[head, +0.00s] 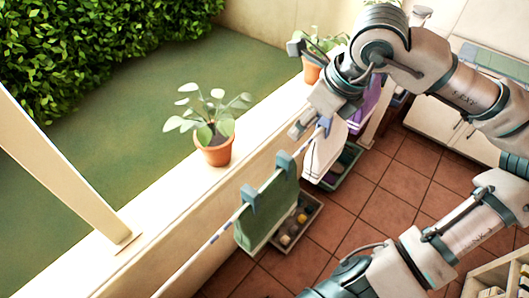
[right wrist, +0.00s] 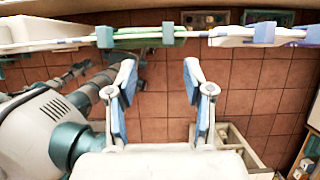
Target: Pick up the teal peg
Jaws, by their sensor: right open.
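Two teal-blue pegs (head: 249,197) (head: 287,164) clip a green towel over a line along the low wall. A bluer peg (head: 325,125) is at a white cloth beyond it. The right wrist view shows blue-grey pegs (right wrist: 104,36) (right wrist: 168,33) at a green cloth and lighter blue ones (right wrist: 264,33) (right wrist: 315,36) to the right. I cannot tell surely which is the teal peg. My right gripper (head: 296,88) is open; in its wrist view (right wrist: 160,68) nothing is between its fingers, and the line passes beyond the tips.
A potted plant (head: 215,150) stands on the wall ledge, and another pot (head: 312,70) is close behind my right gripper. A purple cloth (head: 370,100) hangs farther along. Trays (head: 312,232) sit on the tiled floor below the hanging cloths. Bare tiles (head: 385,210) lie right of them.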

